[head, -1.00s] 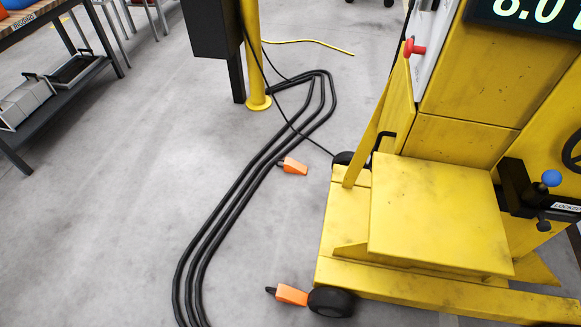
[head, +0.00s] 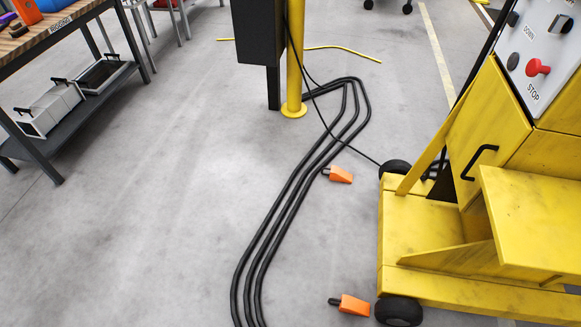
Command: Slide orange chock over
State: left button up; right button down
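Two orange chocks with black handles lie on the grey floor left of the yellow lifting machine (head: 430,222). The far chock (head: 341,175) is near the machine's far black wheel (head: 395,169), with a small gap between them. The near chock (head: 355,305) is close to the near black wheel (head: 399,312), its thick end toward the wheel and its handle pointing left. Neither of my grippers shows in the head view.
Thick black cables (head: 290,195) run along the floor just left of the chocks. A yellow post (head: 295,60) and dark cabinet (head: 257,35) stand at the back. A workbench (head: 60,35) with a lower shelf is at the left. The floor between bench and cables is clear.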

aim_at(336, 173)
jog(key=i+j, duration=0.25)
jog(key=j, duration=0.2)
jog(key=i+j+u, duration=0.15)
jog(key=i+j, duration=0.4)
jog(key=j, duration=0.25)
jog(key=i+l+u, duration=0.15)
jog(key=i, duration=0.4)
jog(key=i+l+u, duration=0.1)
jog(key=i, duration=0.45)
jog(key=l, duration=0.1)
